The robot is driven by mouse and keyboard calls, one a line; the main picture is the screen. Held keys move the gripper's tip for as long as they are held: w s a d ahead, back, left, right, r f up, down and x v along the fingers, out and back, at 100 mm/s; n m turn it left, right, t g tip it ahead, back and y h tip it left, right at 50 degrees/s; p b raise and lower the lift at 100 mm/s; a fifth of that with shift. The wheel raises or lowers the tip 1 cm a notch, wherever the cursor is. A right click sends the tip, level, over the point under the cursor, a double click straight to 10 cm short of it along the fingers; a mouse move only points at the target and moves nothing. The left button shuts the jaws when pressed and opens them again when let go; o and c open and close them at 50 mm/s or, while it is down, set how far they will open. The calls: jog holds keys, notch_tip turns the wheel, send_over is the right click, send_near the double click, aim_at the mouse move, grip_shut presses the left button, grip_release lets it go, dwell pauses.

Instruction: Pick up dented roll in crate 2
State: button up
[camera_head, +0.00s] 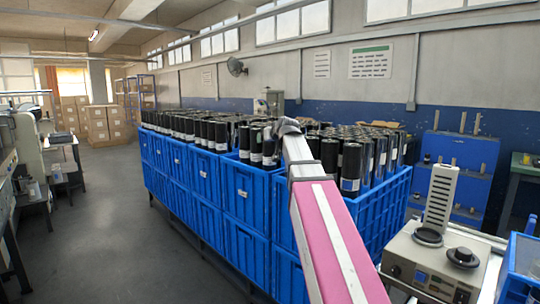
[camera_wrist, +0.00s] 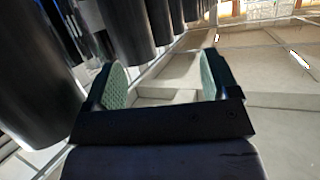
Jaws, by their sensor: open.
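Several black rolls with white labels stand upright in the blue crates (camera_head: 245,188) in the head view. One dark roll (camera_head: 269,150) stands close to the end of my arm. I cannot tell which roll is dented or which crate is number 2. My gripper (camera_wrist: 165,80) is open in the wrist view, with green pads and nothing between them. In the head view its end (camera_head: 288,126) is over the crates, among the roll tops, and its fingers are hidden. Dark rolls (camera_wrist: 125,30) hang large and tilted at the left and top of the wrist view, beside the fingers.
A grey bench device (camera_head: 437,262) stands at the right, beside a blue bin (camera_head: 522,270). A blue rack (camera_head: 455,170) stands by the wall. Cardboard boxes (camera_head: 97,125) are stacked far left. The floor (camera_head: 110,220) left of the crates is clear.

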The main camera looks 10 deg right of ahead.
jog(key=w+d+r, duration=0.3)
jog(key=d+r, duration=0.1)
jog(key=d, duration=0.1)
jog(key=x, duration=1)
jog(key=shift+a+f, duration=0.25)
jog(key=shift+a, duration=0.05)
grip_shut()
